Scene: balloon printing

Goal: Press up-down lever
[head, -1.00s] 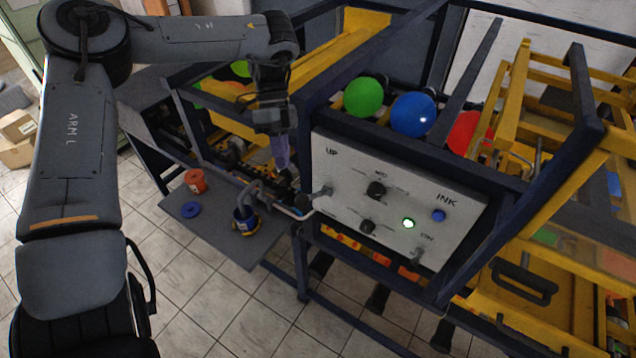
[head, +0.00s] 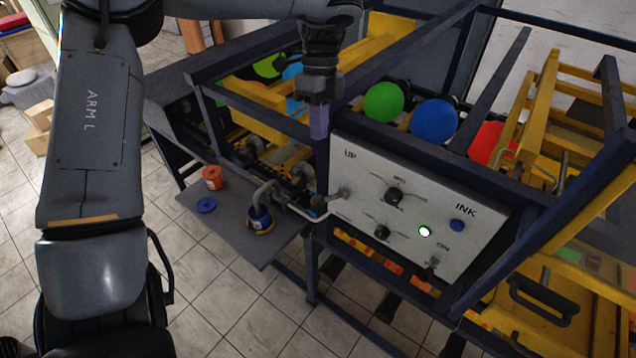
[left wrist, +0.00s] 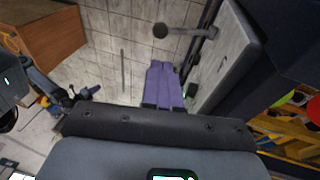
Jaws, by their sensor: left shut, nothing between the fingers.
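The up-down lever (head: 330,203) is a metal rod with a dark round knob. In the left wrist view the lever (left wrist: 185,31) shows at the top, beyond the purple fingertips (left wrist: 162,66). My right gripper is in neither view.
Dark frame bars (head: 262,107) stand near my left gripper. A grey shelf (head: 232,222) holds an orange item, a blue ring and a blue cup.

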